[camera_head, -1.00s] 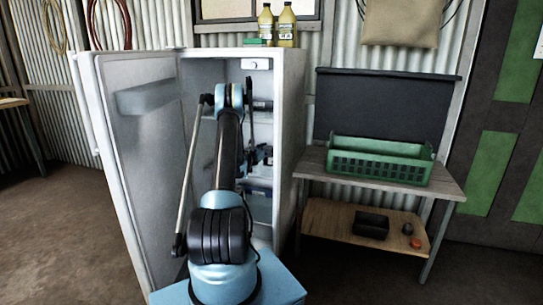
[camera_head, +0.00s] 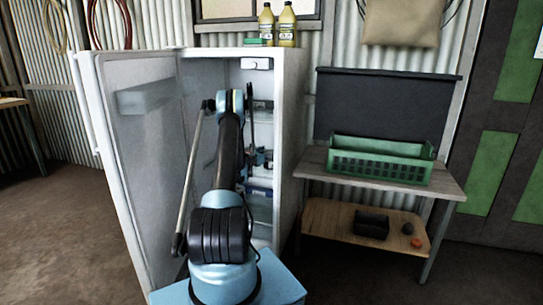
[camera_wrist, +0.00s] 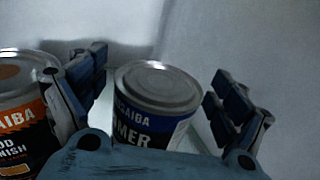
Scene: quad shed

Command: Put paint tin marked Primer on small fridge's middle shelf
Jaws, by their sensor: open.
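The Primer paint tin (camera_wrist: 158,105), with a grey lid and a dark blue label reading "MER", stands upright in the wrist view. My gripper (camera_wrist: 160,82) is open, with one finger on each side of this tin and gaps showing beside it. The small fridge (camera_head: 288,120) stands with its door (camera_head: 145,160) wide open to the left. In the head view my arm reaches inside, and my gripper (camera_head: 258,158) is partly hidden by the arm. I cannot tell which shelf the tin stands on.
An orange-labelled tin (camera_wrist: 25,110) stands close to the left finger in the wrist view. Two yellow bottles (camera_head: 277,25) stand on the fridge. A green crate (camera_head: 380,160) sits on the bench (camera_head: 450,188) at right. The fridge's side walls limit sideways room.

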